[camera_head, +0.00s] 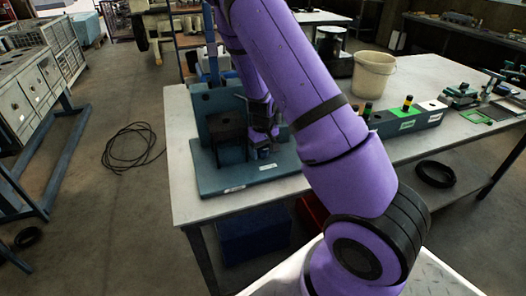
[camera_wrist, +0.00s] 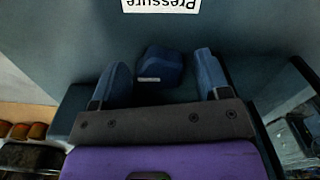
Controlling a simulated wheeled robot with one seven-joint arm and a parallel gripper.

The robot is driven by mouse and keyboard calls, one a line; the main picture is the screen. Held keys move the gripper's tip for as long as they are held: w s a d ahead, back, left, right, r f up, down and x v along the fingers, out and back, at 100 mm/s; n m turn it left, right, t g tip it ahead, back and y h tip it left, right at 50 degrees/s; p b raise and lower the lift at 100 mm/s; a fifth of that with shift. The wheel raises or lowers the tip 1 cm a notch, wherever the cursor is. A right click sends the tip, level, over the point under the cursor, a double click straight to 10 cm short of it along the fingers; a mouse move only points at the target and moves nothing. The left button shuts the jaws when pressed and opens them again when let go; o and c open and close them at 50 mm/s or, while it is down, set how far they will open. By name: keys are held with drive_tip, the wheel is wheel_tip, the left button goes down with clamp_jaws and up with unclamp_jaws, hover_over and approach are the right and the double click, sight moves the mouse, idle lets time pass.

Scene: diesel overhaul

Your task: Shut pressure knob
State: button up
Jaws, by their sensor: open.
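In the wrist view a blue knob (camera_wrist: 160,66) with a small white mark sticks out from a dark blue-grey panel (camera_wrist: 60,50). A white label reading "Pressure" (camera_wrist: 160,5) is upside down beyond it. My gripper (camera_wrist: 163,76) is open, with one blue finger on each side of the knob and a visible gap on both sides. In the head view my gripper (camera_head: 264,143) is low at the blue-grey test stand (camera_head: 222,182) on the table. The knob cannot be made out there.
A coiled black cable (camera_head: 130,148) lies on the floor at left.

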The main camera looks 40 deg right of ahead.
drive_tip(key=shift+f, duration=0.25)
drive_tip(key=c, duration=0.9)
drive_tip(key=shift+m, duration=2.9)
